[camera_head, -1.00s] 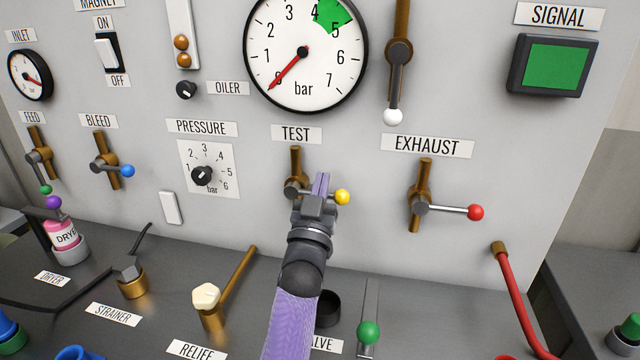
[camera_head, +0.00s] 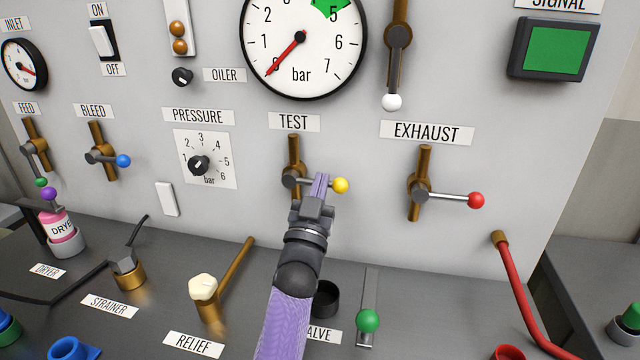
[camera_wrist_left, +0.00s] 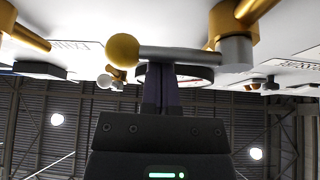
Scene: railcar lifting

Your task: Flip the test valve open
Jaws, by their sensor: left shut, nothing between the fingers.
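The test valve (camera_head: 292,160) is a brass pipe fitting on the panel under the TEST label (camera_head: 294,122). Its lever ends in a yellow ball (camera_head: 341,185) and points right, about level. My left gripper (camera_head: 319,185) is shut and empty, with its fingertips at the lever, between the valve body and the ball. In the left wrist view, the purple fingers (camera_wrist_left: 161,88) stand together against or just beside the lever (camera_wrist_left: 190,54), near the yellow ball (camera_wrist_left: 122,51). Whether they touch it I cannot tell. My right gripper does not show.
The exhaust valve (camera_head: 421,185) with a red-ball lever is to the right, the bleed valve (camera_head: 98,152) to the left. Below are the relief valve (camera_head: 208,300) and a green-ball lever (camera_head: 367,321). The big gauge (camera_head: 303,45) reads near zero.

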